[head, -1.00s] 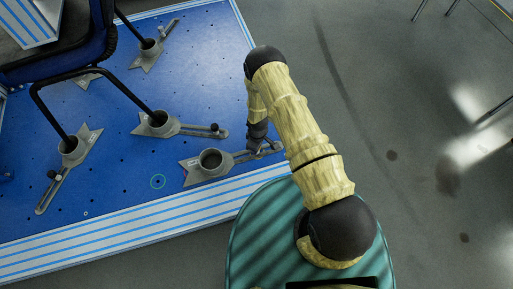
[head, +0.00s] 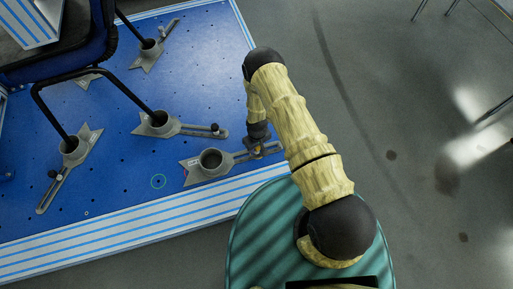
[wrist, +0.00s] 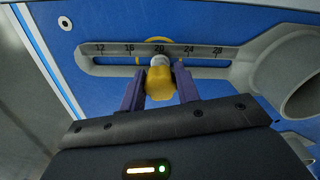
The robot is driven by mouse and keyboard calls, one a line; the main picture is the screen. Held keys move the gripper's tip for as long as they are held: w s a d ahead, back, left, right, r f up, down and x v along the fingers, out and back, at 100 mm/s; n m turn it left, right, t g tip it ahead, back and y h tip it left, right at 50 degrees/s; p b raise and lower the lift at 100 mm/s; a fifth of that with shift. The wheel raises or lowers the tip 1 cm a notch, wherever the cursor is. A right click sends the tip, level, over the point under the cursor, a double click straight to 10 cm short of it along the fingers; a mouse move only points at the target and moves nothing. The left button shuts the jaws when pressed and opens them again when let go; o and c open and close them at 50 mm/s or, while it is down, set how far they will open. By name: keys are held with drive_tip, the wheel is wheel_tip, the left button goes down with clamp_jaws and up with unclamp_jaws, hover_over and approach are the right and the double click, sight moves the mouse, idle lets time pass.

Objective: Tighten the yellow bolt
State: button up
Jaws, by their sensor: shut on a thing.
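The yellow bolt (wrist: 160,83) stands at the slot of a grey clamp bracket (wrist: 115,70), near the 20 mark of its scale, in the wrist view. My gripper (wrist: 160,88) has its two purple fingers on either side of the bolt and is shut on it. In the head view the bolt (head: 256,152) is a small yellow patch beneath my gripper (head: 258,148), on the slotted arm of the nearest bracket (head: 208,164). The bolt's lower end is hidden in the wrist view.
The bracket is on a blue perforated platform (head: 120,185) with a striped edge. Other grey brackets (head: 160,124) hold the black legs of a chair (head: 95,78) at the left. Open grey floor (head: 400,80) lies to the right.

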drive_tip(key=m, duration=0.4)
drive_tip(key=o, duration=1)
wheel_tip(320, 180, up, 17)
drive_tip(key=p, duration=0.6)
drive_tip(key=shift+s+r, duration=0.1)
drive_tip(key=shift+r, duration=0.1)
